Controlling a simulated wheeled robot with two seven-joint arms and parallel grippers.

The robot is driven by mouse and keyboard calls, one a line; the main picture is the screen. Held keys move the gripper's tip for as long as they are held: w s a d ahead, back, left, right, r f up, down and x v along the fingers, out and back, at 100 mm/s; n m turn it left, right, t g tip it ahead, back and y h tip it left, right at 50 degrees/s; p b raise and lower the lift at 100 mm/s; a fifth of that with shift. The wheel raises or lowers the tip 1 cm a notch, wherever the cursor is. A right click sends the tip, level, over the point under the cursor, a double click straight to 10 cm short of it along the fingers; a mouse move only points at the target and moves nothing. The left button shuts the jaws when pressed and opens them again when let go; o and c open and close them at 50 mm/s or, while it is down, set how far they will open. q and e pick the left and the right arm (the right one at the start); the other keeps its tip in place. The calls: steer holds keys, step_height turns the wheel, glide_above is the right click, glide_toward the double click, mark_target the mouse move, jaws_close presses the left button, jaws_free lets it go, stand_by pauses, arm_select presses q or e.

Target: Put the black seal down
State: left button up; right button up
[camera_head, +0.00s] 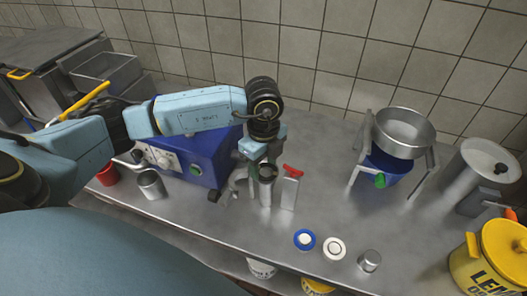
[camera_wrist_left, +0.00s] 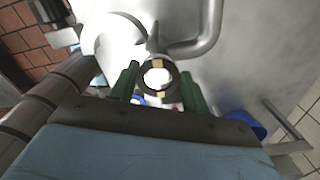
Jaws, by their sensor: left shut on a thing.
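The black seal (camera_wrist_left: 175,80) is a dark ring with two tan marks and a bright centre. In the left wrist view it sits between the two green fingers of my left gripper (camera_wrist_left: 158,84), which is shut on it. In the head view my left gripper (camera_head: 264,172) points down, with the dark seal (camera_head: 267,172) at the top of a slim metal cylinder (camera_head: 265,194) on the steel table. I cannot tell whether the seal touches the cylinder. My right gripper is not in view.
A metal post with a red lever (camera_head: 291,171) stands just right of the cylinder. A blue-and-white ring (camera_head: 304,239), a white ring (camera_head: 334,248) and a small metal cup (camera_head: 369,261) are near the front. A blue machine (camera_head: 205,155) is behind left; a pot stand (camera_head: 404,131) is right.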

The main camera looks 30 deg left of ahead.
arm_select(q)
steer(key=shift+f, duration=0.45)
steer(key=shift+f, duration=0.4)
steer(key=o, duration=0.9)
